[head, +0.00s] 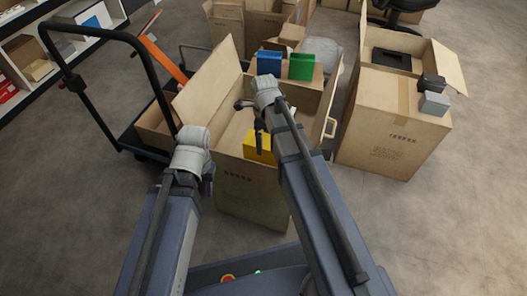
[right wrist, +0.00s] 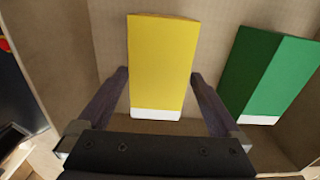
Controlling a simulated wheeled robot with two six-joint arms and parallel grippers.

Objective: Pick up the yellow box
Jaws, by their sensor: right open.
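The yellow box (head: 257,148) sits inside the open carton (head: 250,192) in front of me, partly hidden by my right arm. In the right wrist view the yellow box (right wrist: 160,62) has a white lower end and lies between the two fingers of my right gripper (right wrist: 160,76). The fingers are apart, one on each side of the box; I cannot tell if they touch it. My right gripper (head: 255,125) reaches down into the carton in the head view. My left gripper (head: 208,182) is by the carton's left front side; its fingers are not clear.
A green box (right wrist: 272,75) stands right of the yellow one in the right wrist view. Another carton (head: 385,130) stands right, a cart (head: 110,130) left. Carton flaps stick up around my right arm.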

